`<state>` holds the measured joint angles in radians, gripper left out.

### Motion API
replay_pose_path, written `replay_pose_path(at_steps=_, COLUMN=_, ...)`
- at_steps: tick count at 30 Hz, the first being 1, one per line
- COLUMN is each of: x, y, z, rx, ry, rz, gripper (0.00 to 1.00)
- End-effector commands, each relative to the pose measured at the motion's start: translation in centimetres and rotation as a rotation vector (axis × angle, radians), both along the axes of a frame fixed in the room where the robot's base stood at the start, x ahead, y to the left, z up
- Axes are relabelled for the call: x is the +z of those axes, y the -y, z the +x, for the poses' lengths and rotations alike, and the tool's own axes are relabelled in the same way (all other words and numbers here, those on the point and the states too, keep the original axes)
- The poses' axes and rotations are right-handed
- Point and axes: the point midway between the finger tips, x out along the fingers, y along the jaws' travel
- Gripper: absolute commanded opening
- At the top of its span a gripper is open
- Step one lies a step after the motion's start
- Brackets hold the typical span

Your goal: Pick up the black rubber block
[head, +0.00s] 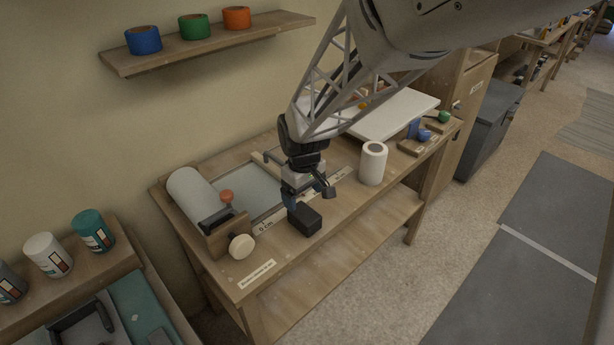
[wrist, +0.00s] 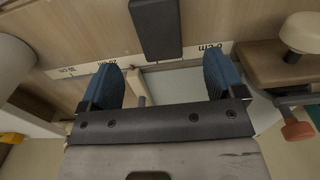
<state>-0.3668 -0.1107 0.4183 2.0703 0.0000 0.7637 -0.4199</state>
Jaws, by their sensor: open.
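The black rubber block (head: 304,219) lies on the wooden workbench near its front edge, beside a white ruler strip. In the wrist view the block (wrist: 156,28) is at the top middle, beyond the fingertips and lined up with the gap between them. My gripper (head: 308,196) is above the bench, just behind the block in the head view. Its two blue-padded fingers (wrist: 162,84) are apart with nothing between them. I cannot tell the exact height of the fingers over the bench.
A white roll (head: 373,163) stands right of my gripper. A press with a large white roller (head: 193,193) and a pale round knob (head: 242,246) stands left of the block. A white board (head: 395,112) lies behind. The bench's front right (head: 345,215) is clear.

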Motion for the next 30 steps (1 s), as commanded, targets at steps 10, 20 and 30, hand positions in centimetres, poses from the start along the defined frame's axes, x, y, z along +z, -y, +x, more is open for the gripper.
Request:
replay_pose_path(at_steps=10, x=-1.3, y=0.0, z=0.0, rx=-0.001, ry=-0.002, rz=-0.001, gripper=0.88)
replay_pose_path(at_steps=20, x=-2.6, y=0.0, z=0.0, rx=-0.001, ry=0.000, rz=0.000, gripper=0.88)
replay_pose_path(at_steps=30, x=-3.3, y=0.1, z=0.0, rx=-0.001, ry=-0.001, rz=0.000, gripper=0.88)
